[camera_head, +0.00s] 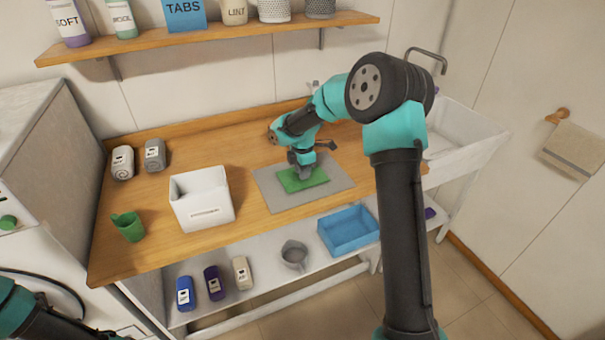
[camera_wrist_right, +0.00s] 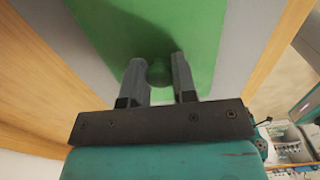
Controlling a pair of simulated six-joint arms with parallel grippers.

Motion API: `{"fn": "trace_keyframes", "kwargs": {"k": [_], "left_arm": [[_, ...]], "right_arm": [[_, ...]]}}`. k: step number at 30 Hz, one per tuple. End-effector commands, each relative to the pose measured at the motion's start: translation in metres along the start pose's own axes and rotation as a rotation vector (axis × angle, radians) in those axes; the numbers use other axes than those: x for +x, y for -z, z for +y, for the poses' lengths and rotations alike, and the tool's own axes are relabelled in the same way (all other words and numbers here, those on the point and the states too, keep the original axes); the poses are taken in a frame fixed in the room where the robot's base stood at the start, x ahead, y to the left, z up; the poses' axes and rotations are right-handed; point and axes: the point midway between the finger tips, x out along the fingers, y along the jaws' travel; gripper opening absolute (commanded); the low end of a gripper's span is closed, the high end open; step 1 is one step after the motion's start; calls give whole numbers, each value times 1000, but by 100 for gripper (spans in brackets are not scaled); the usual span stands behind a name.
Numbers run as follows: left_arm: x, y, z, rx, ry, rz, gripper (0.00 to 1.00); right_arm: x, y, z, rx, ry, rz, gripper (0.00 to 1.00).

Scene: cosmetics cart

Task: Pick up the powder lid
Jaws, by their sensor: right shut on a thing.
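The powder lid (camera_head: 290,184) is a flat green rectangle over the grey mat (camera_head: 334,189) on the wooden worktop; whether it touches the mat is unclear. My right gripper (camera_head: 303,173) is directly above it, pointing down. In the right wrist view, the lid (camera_wrist_right: 125,28) fills the upper middle. There, the fingers of my right gripper (camera_wrist_right: 160,78) are shut on the lid's small round green knob (camera_wrist_right: 159,74). My left gripper is not in view.
A white box (camera_head: 202,198) stands left of the mat, with a green cup (camera_head: 129,226) farther left. A blue tray (camera_head: 348,231), grey jug (camera_head: 294,254) and several bottles (camera_head: 213,282) are on the lower shelf.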

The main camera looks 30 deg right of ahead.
Motion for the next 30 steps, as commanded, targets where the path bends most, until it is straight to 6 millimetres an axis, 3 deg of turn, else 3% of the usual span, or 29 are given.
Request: {"fn": "trace_keyframes", "kwargs": {"k": [13,23,30], "left_arm": [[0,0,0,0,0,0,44],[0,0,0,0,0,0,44],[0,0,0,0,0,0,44]], "right_arm": [[-38,0,0,0,-3,0,4],[-40,22,-46,-3,0,0,4],[-45,47,-98,-4,0,0,4]]}}
